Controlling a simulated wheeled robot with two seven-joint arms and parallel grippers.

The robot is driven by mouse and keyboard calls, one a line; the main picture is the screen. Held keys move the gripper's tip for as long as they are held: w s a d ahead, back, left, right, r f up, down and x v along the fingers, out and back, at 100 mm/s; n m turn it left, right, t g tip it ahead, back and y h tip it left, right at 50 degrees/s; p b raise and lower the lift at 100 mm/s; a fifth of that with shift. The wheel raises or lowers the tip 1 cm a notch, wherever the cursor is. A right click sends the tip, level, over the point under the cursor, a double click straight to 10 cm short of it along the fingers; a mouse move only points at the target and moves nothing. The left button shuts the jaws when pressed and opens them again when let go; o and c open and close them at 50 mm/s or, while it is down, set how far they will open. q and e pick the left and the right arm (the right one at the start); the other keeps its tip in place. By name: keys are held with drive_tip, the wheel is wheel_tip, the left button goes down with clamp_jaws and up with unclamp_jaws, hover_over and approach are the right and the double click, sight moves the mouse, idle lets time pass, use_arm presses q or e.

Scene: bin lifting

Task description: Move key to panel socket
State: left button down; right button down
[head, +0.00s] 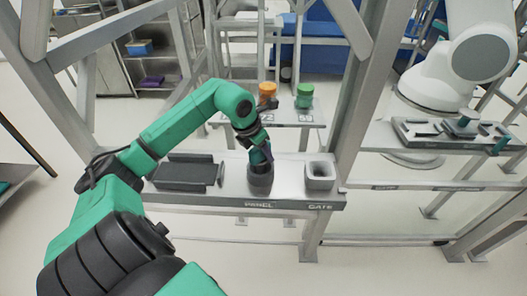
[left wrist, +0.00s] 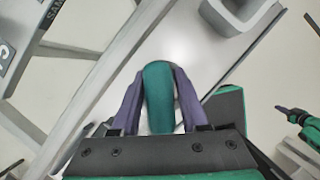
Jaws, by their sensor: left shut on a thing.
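My left gripper (head: 262,158) is shut on the green key, directly above the dark panel socket (head: 260,182) on the grey bench. In the left wrist view the key (left wrist: 158,98) is a rounded green piece between the two purple fingers. The key's lower end is hidden, so I cannot tell whether it is inside the socket or just over it. The pale gate socket (head: 320,175) stands empty to the right; it also shows in the left wrist view (left wrist: 238,14). A green part with a slim purple tip, probably my right gripper (left wrist: 286,112), shows at the right edge there.
A dark tray (head: 187,172) lies on the bench left of the panel socket. Behind, a small table holds an orange-topped piece (head: 267,92) and a green piece (head: 304,96). Metal posts flank the bench. A white robot arm (head: 455,60) stands over another bench at right.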

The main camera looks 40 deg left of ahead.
use_arm(q)
drive_tip(key=shift+f+b, duration=0.7)
drive_tip(key=shift+f, duration=0.15)
unclamp_jaws()
idle(0.3)
drive_tip(key=shift+r, duration=0.15)
drive_tip(key=shift+r+p, duration=3)
drive_tip(key=shift+r, duration=1.45)
drive_tip(key=shift+f, duration=0.1)
